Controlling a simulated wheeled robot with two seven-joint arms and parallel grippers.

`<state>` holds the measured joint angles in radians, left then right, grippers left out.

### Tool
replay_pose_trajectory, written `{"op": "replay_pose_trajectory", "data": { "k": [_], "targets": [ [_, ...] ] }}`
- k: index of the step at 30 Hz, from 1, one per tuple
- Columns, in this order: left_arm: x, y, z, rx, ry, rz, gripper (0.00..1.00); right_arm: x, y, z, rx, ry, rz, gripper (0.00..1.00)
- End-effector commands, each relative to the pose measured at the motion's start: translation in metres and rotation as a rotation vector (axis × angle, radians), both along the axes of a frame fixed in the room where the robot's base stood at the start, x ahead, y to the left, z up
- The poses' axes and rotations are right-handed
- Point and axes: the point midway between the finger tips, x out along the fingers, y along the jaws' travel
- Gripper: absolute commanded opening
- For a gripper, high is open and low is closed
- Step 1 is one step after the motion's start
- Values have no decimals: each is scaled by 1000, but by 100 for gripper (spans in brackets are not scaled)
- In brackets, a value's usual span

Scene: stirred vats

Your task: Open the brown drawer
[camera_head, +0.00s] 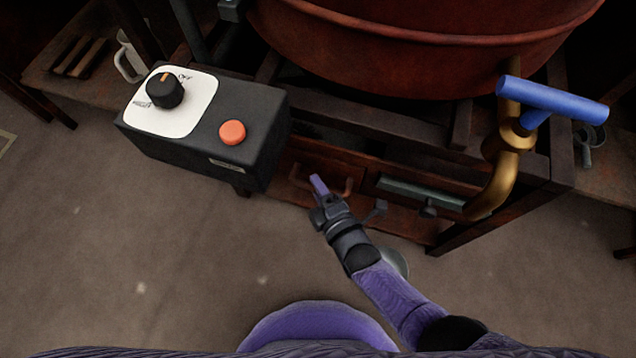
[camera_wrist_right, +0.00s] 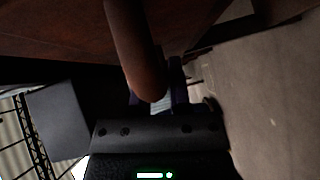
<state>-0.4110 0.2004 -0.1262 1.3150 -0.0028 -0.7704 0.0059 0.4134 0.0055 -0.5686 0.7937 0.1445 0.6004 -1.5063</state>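The brown drawer (camera_head: 318,163) sits under the red vat in the frame, to the right of the black control box. It looks shut. Its reddish-brown bar handle (camera_head: 347,187) is on the front, partly hidden by my right gripper (camera_head: 319,186). In the right wrist view the rounded handle (camera_wrist_right: 135,45) comes down close in front of my right gripper (camera_wrist_right: 158,98) and overlaps its purple fingertips. I cannot tell whether the fingers press on the handle. My left gripper is in no view.
The control box (camera_head: 265,115) has a black knob (camera_head: 165,91) and an orange button (camera_head: 232,132). A greenish-grey drawer (camera_head: 425,193) is right of the brown one. A brass pipe (camera_head: 503,185) with a blue handle (camera_head: 550,98) stands at right. Floor in front is clear.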

Motion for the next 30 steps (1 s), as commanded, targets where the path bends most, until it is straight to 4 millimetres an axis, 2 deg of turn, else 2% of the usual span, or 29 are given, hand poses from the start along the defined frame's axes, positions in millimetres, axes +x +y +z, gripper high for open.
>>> {"op": "replay_pose_trajectory", "data": {
  "k": [1, 2, 3, 30],
  "targets": [
    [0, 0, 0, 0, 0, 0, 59, 0, 0, 0, 0, 0, 0, 8],
    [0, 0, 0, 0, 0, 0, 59, 0, 0, 0, 0, 0, 0, 1],
    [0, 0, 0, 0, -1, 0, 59, 0, 0, 0, 0, 0, 0, 0],
    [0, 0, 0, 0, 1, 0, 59, 0, 0, -1, -1, 2, 0, 0]
  ]
}}
